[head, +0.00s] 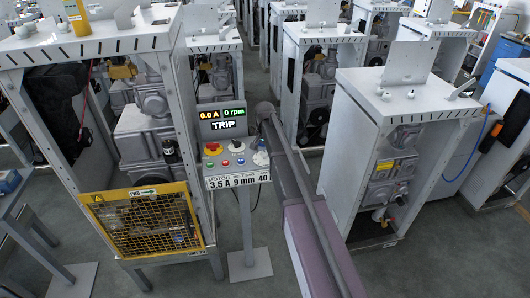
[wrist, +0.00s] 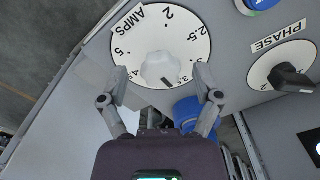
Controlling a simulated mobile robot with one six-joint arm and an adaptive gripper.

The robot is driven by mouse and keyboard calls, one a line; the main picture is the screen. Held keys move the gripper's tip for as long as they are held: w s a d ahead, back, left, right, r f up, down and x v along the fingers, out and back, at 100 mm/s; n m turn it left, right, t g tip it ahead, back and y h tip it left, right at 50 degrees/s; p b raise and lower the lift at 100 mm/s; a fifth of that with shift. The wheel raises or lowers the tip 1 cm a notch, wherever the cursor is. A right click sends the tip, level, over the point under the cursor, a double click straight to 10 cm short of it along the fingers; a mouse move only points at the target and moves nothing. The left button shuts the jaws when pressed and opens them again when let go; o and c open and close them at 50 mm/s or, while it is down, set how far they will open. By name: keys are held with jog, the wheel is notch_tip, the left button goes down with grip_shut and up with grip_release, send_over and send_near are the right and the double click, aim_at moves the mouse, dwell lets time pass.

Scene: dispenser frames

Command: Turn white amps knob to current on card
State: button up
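The white amps knob (wrist: 157,68) sits at the centre of a round white dial (wrist: 178,25) labelled AMPS in the wrist view. Numbers such as 2, 2.5 and 5 ring it; those on the lower side are small and partly hidden. I cannot tell surely which number the knob points at. My gripper (wrist: 161,74) is open, one finger on each side of the knob, with a visible gap on both sides. In the head view the card (head: 237,181) under the panel reads MOTOR 3.5 A, 9 mm and 40. The display (head: 222,118) reads 0.0 A, 0 rpm, TRIP.
A black PHASE knob (wrist: 292,78) is right of the amps dial, with a blue button (wrist: 260,3) above it. The panel also carries a red button on yellow (head: 213,148). A yellow mesh guard (head: 150,222) stands at left, a white cabinet frame (head: 350,170) at right.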

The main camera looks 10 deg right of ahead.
aim_at(265, 153)
jog(key=shift+n, duration=0.5)
jog(key=n, duration=0.5)
jog(key=shift+n, duration=0.3)
jog(key=n, duration=2)
jog(key=shift+n, duration=0.3)
notch_tip(265, 153, up, 14)
jog(key=p, duration=1.4)
jog(key=s+f+m+b, duration=0.4)
jog(key=s+m, duration=0.2)
jog(key=s, duration=0.3)
jog(key=s+f+m+b, duration=0.5)
jog(key=s+m, duration=0.2)
jog(key=s, duration=0.3)
jog(key=s+f+m+b, duration=0.5)
jog(key=s+m, duration=0.2)
jog(key=s, duration=0.3)
jog(key=shift+s+d+f, duration=0.2)
